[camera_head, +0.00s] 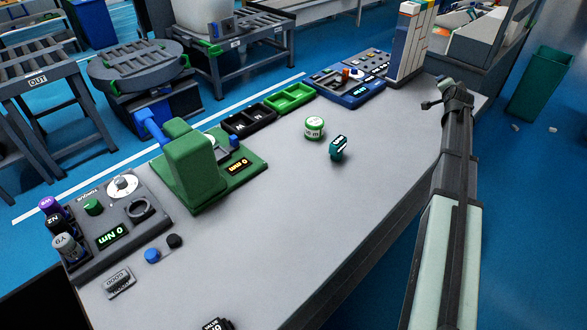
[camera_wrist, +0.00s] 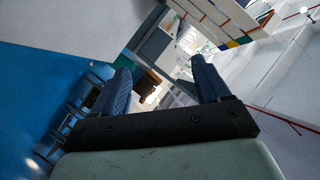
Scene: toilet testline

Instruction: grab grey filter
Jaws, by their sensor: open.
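A grey cylinder marked Y9 (camera_head: 66,246), which looks like the grey filter, stands at the front left of a dark torque panel (camera_head: 115,215) in the head view. A black cylinder marked N2 (camera_head: 55,224) and a purple-topped cylinder (camera_head: 48,205) stand behind it in a row. My gripper (camera_wrist: 163,82) is open and empty in the wrist view, its two blue fingers apart. In the head view my arm is on the right, with its end at the table's far right edge, far from the grey cylinder. The wrist view does not show the cylinder.
The grey table (camera_head: 290,215) has free room in its middle. A green press (camera_head: 190,165) stands right of the torque panel. A green-white round can (camera_head: 314,128) and a dark green block (camera_head: 338,148) stand mid-table. Black (camera_head: 248,122) and green (camera_head: 289,98) trays line the back.

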